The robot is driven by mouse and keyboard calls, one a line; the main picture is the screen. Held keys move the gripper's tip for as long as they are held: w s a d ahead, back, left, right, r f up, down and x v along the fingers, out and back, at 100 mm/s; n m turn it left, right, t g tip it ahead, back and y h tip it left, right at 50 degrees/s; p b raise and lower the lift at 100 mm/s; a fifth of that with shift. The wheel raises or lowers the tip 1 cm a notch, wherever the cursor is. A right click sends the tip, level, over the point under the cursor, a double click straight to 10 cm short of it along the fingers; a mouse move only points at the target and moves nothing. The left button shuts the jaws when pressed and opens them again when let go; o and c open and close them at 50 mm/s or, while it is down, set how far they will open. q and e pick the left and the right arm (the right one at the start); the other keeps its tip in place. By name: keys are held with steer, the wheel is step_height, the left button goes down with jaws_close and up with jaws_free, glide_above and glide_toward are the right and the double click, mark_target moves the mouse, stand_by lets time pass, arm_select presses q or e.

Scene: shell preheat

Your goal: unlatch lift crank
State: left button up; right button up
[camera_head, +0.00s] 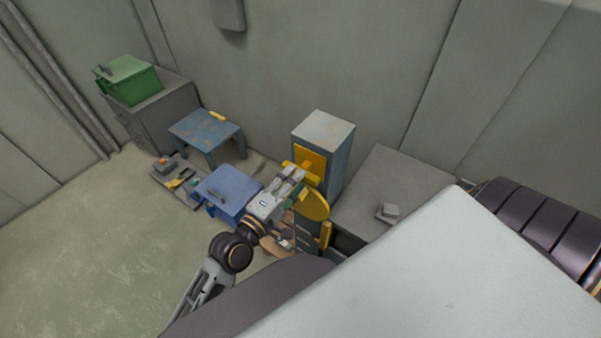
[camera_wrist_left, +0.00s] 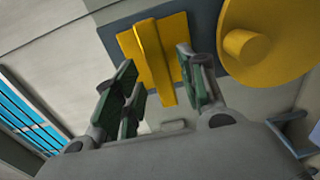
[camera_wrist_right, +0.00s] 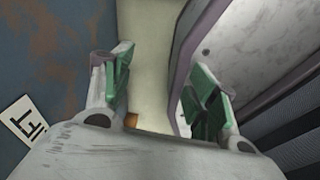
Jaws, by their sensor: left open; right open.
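A blue-grey pedestal (camera_head: 324,135) with a pale top carries a yellow latch plate (camera_head: 311,160) on its front. Below the plate is a yellow crank disc (camera_head: 314,205). My left gripper (camera_head: 299,176) is in front of the latch, partly covering it. In the left wrist view my open left gripper (camera_wrist_left: 156,60) has a raised yellow latch bar (camera_wrist_left: 153,55) between its fingers; I cannot tell whether they touch it. The crank disc (camera_wrist_left: 265,30) with its round knob (camera_wrist_left: 245,45) is right of the fingers. My right gripper (camera_wrist_right: 158,65) is open with a pale strip behind it, and hidden in the head view.
A grey counter (camera_head: 385,185) with a small grey block (camera_head: 388,211) stands right of the pedestal. A blue box (camera_head: 228,190), a blue table (camera_head: 205,130) and a green box (camera_head: 128,80) are to the left. The floor at lower left is clear. A rusty blue surface (camera_wrist_right: 50,60) is close to my right gripper.

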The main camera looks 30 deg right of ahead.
arm_select(q)
steer(key=shift+x, duration=1.1)
steer(key=shift+w+d, duration=0.15)
steer(key=shift+d, duration=0.25)
steer(key=shift+w+d, duration=0.1)
steer(key=shift+d, duration=0.1)
steer(key=c, duration=0.7)
jaws_close()
arm_select(e)
steer(key=shift+d+f, duration=0.2)
steer(key=shift+d, duration=0.05)
